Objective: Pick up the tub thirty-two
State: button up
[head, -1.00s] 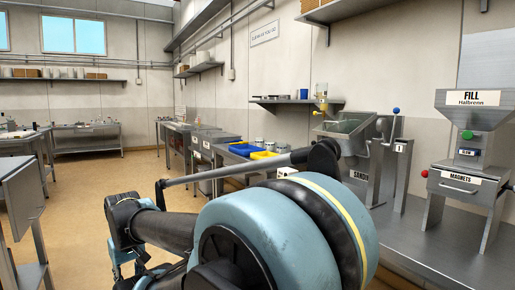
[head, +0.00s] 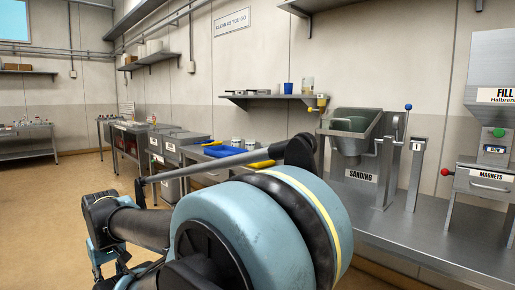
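I cannot pick out a tub marked thirty-two in the head view; no such number is readable. Small pale tubs (head: 237,143) stand at the back of the bench, beside a blue tray (head: 222,151). They are small in the picture and my arm hides part of the bench in front of them. My own arm, with its large blue joint, fills the lower middle. It bends down at the lower left, and my gripper's fingers do not show.
The sanding station (head: 352,140) stands on the steel bench (head: 420,225) at the right, beside the magnets fill machine (head: 490,150). A wall shelf (head: 270,98) holds cups and small items. Open floor (head: 40,210) lies at the left.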

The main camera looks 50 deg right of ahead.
aim_at(249, 143)
jog(key=z, duration=0.45)
jog(key=i, duration=0.9)
jog(key=z, duration=1.05)
jog(key=i, duration=0.65)
jog(key=z, duration=0.4)
